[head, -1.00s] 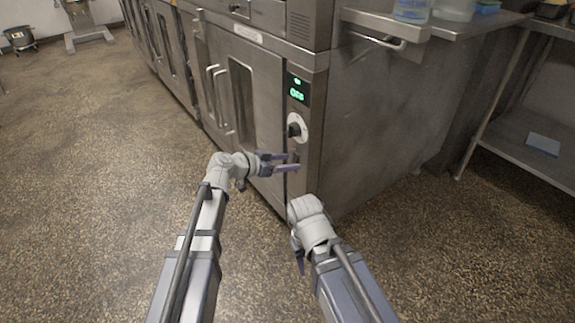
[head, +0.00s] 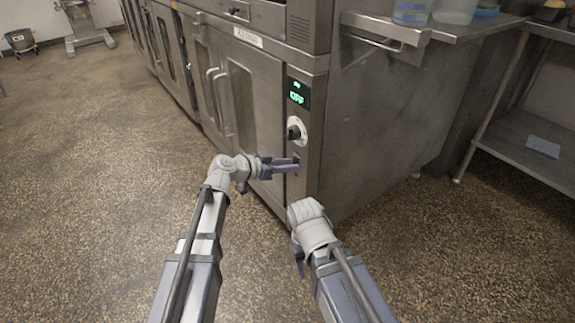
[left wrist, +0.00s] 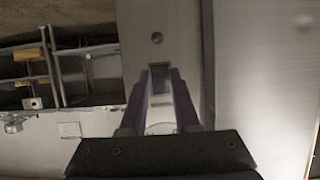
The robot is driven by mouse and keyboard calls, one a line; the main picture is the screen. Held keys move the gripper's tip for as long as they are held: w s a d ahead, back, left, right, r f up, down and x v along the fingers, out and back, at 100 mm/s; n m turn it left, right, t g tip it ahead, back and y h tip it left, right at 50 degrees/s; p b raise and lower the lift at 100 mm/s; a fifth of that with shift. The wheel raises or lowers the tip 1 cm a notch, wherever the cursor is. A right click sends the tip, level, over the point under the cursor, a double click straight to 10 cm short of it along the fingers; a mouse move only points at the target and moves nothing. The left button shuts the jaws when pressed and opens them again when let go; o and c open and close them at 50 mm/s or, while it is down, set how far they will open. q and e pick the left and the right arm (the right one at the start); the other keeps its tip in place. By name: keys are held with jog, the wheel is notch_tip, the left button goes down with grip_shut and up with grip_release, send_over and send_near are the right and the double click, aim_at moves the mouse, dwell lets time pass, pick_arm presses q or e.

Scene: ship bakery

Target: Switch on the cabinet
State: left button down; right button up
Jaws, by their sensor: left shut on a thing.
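The steel cabinet (head: 255,115) stands ahead with a narrow control strip at its front right edge. Its display (head: 298,93) shows green "OFF" lettering. A black knob on a white round plate (head: 296,131) sits below the display. My left gripper (head: 295,165) is at the strip just below the knob. In the left wrist view its two fingers (left wrist: 160,80) are shut on a small dark switch (left wrist: 160,76) set in the strip. The head view hides most of the switch behind the fingers. My right gripper (head: 299,262) hangs low, apart from the cabinet; its opening is unclear.
A steel worktop with containers (head: 411,13) is at the upper right. A steel shelf (head: 520,140) stands at the right. The speckled floor (head: 90,170) at the left is clear. The cabinet's long door handles (head: 216,98) stick out left of the strip.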

pick_arm(q)
jog(key=t+h+b, duration=0.1)
jog(key=b, duration=0.2)
jog(key=f+h+b, duration=0.1)
jog(key=b, duration=0.2)
jog(key=shift+t, duration=0.4)
jog(key=shift+r, duration=0.1)
jog(key=c, duration=0.6)
grip_release()
jog(key=shift+c, duration=0.2)
